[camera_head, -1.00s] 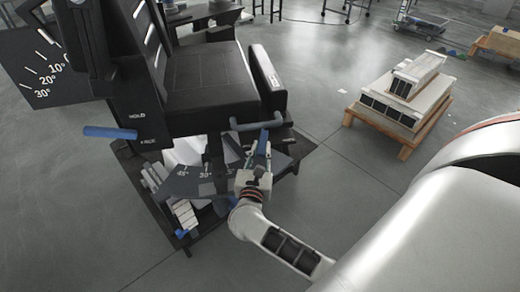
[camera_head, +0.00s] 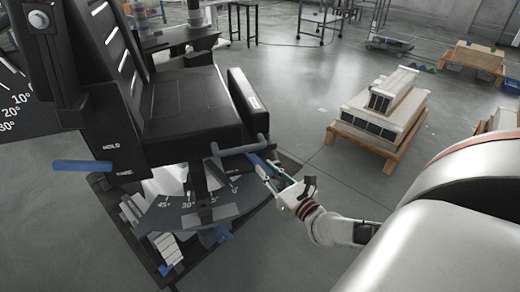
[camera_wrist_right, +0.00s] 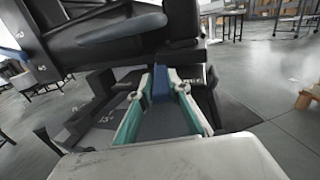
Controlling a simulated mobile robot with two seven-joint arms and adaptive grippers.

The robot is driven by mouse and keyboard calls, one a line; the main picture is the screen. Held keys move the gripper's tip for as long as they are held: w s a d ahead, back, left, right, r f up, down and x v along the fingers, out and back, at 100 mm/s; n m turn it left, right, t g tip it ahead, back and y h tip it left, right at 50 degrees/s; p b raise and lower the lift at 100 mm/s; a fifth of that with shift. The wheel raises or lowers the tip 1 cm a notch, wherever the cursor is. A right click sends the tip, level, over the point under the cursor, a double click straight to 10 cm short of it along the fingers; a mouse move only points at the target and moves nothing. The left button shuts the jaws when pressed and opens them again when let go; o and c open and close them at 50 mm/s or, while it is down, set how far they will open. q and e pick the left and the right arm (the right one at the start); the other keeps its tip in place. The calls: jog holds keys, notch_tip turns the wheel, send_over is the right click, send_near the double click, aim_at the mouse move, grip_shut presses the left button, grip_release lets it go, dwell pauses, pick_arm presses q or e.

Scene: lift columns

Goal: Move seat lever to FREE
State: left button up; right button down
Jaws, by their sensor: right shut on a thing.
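My right gripper (camera_head: 275,180) is shut on a blue handle (camera_head: 258,163) below the front right corner of the black seat (camera_head: 190,105). In the right wrist view the blue handle (camera_wrist_right: 160,83) lies between the two green-lined fingers (camera_wrist_right: 158,105). In the head view the handle slants down to the right, and the fingers partly cover it. Another blue lever (camera_head: 82,165) sticks out to the left at the seat's left side, beside a dark panel (camera_head: 118,152) marked HOLD above and apparently FREE below. Its inner end lies between the two words. My left gripper is not in view.
A grey curved plate (camera_head: 185,213) with angle marks lies under the seat. A grey bar (camera_head: 245,147) juts out just above the handle. A wooden pallet (camera_head: 375,145) with stacked blocks stands to the right. Open floor lies between it and the seat.

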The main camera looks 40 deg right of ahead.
jog(key=shift+s+d+f+n+y+b, duration=0.1)
jog(key=shift+d+f+n+y+b, duration=0.2)
jog(key=shift+y, duration=0.4)
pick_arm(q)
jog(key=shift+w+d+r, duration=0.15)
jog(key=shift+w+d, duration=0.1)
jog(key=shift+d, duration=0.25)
pick_arm(e)
jog(key=shift+d+r, duration=0.15)
jog(key=shift+r, duration=0.05)
jog(key=c, duration=1.9)
grip_release()
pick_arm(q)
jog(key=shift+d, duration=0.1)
pick_arm(e)
jog(key=s, duration=1.2)
jog(key=shift+a+r, duration=0.1)
jog(key=shift+a, duration=0.2)
